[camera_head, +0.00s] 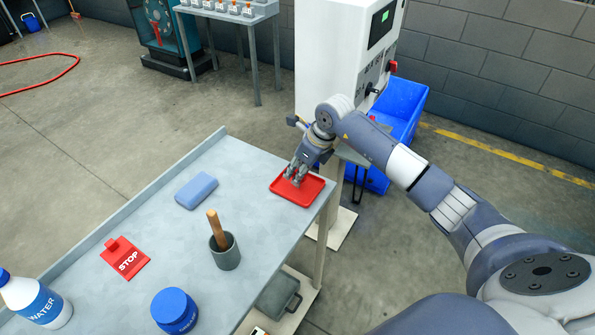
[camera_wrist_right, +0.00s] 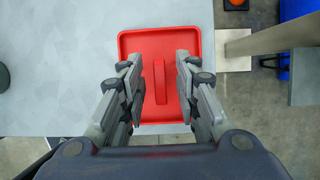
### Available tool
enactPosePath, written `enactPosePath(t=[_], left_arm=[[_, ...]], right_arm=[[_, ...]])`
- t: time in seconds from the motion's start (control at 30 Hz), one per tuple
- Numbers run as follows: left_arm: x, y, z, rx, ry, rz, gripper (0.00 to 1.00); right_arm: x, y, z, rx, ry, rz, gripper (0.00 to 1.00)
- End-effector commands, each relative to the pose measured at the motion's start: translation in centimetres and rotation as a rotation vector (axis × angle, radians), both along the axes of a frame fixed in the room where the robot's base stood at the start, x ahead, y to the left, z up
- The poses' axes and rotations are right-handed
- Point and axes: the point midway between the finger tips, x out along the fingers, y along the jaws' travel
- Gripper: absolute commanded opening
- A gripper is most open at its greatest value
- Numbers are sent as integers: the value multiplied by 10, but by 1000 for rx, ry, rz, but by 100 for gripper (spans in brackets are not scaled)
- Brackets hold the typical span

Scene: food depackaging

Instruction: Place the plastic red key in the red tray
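The red tray (camera_head: 313,190) sits at the right end of the grey table, and in the right wrist view the tray (camera_wrist_right: 130,42) is below my fingers. A narrow red piece, seemingly the plastic red key (camera_wrist_right: 160,82), shows over the tray's middle and appears to lie in it. My right gripper (camera_head: 296,174) is low over the tray, pointing down. In the wrist view the right gripper (camera_wrist_right: 160,80) is open, with a gap on each side of the red piece. In the head view the fingers hide most of the key. My left gripper is not in view.
On the table (camera_head: 180,240) are a blue block (camera_head: 196,190), a grey mortar with a wooden pestle (camera_head: 225,252), a red STOP sign (camera_head: 125,260), a blue-lidded jar (camera_head: 174,310) and a water bottle (camera_head: 35,300). A white machine (camera_head: 340,60) stands behind the tray.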

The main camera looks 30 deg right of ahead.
Motion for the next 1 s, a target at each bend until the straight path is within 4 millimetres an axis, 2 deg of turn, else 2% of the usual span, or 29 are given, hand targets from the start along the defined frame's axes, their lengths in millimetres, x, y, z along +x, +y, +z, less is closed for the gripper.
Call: enactPosePath(t=[0.3,0.5,0.7,1.0], left_arm=[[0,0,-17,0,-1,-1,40],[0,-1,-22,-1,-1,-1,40],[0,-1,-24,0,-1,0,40],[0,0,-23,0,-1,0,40]], right_arm=[[-21,-15,61,-4,-6,0,30],[-32,-20,92,-2,-3,0,30],[-37,-22,103,-2,-1,-1,30],[-37,-22,104,-1,0,0,30]])
